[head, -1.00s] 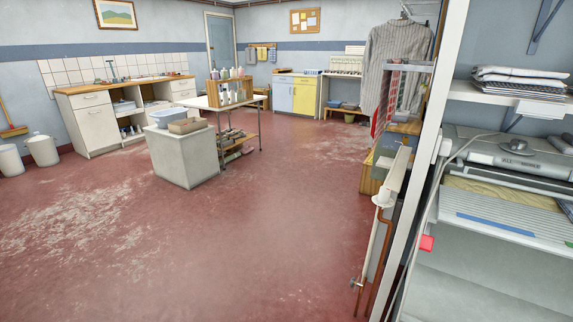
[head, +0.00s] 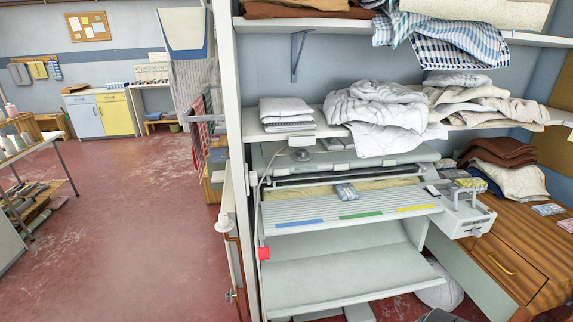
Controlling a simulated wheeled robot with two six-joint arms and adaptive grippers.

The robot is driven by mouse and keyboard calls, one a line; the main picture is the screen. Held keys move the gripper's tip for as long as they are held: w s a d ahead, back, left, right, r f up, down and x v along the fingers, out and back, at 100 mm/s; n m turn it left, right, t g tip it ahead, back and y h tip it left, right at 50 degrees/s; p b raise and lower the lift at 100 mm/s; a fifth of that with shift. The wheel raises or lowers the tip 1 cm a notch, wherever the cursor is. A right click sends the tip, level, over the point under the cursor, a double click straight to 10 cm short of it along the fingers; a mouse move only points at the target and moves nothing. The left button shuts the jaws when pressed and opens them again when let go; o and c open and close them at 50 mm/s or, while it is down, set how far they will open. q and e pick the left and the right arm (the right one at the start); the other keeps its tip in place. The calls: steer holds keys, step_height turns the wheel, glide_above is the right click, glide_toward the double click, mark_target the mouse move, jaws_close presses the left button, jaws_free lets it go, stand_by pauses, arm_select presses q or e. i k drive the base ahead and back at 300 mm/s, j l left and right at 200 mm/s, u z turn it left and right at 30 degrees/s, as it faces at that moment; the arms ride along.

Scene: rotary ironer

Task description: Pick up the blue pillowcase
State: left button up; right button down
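A small folded blue-grey cloth (head: 346,191) lies on the ironer, at the back of its slatted feed board (head: 370,206). It may be the blue pillowcase, but it is too small to be sure. Neither of my grippers can be made out in the head view.
Shelves above the ironer hold a white folded stack (head: 287,110), crumpled white linen (head: 380,105) and checked cloths (head: 460,45). The wooden cabinet (head: 510,255) stands to the right. A white upright post (head: 237,130) borders the ironer's left. Red floor (head: 130,220) is open on the left.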

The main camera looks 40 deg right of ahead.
mark_target(346, 192)
steer(key=z, duration=1.8)
